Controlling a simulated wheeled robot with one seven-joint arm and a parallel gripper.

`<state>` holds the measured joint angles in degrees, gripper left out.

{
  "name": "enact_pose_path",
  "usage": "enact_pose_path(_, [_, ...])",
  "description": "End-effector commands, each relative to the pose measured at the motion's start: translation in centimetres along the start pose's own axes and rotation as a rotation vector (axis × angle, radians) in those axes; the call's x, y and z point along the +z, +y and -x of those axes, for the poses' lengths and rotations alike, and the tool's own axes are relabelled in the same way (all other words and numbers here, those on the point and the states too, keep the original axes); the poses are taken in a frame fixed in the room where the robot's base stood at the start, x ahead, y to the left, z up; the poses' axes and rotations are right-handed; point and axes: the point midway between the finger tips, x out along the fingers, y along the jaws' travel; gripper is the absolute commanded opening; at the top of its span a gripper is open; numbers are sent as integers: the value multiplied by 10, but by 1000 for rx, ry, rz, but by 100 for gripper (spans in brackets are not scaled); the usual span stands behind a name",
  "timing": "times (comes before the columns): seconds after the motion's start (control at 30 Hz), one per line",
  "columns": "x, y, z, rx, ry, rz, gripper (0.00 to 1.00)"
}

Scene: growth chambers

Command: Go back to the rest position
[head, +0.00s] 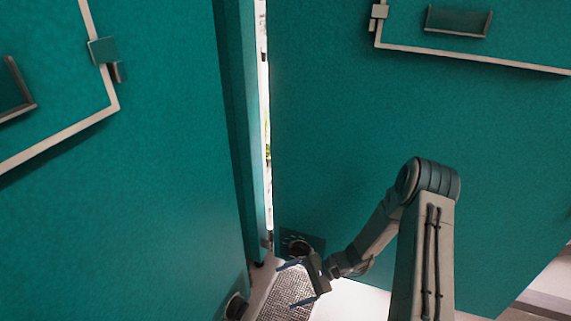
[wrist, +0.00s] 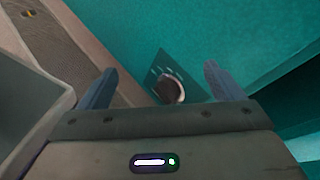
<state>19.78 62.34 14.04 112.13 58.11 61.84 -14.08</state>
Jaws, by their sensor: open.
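My gripper (head: 292,284) is low in the head view, in front of the lower edge of the right teal door. Its two fingers are spread and nothing is between them. In the wrist view my gripper (wrist: 160,88) shows both fingertips apart, with a round dark knob (wrist: 170,90) on a dark plate seen beyond them. The same knob (head: 298,247) shows in the head view at the door's lower left corner. I cannot tell whether the fingers touch anything.
A left teal door (head: 150,170) and a right teal door (head: 350,130) flank a narrow bright gap. Another knob (head: 236,305) sits low on the left door. A grey grating (head: 285,303) lies on the floor below. White floor shows at the lower right.

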Motion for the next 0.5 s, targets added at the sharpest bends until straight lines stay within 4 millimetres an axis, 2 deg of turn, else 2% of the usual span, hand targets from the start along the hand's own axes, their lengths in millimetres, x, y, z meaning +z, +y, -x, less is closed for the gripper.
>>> enact_pose_path(0.03, [21, -9, 12, 44, 25, 39, 87])
enact_pose_path(0.5, [158, -35, 92, 406, 265, 324, 87])
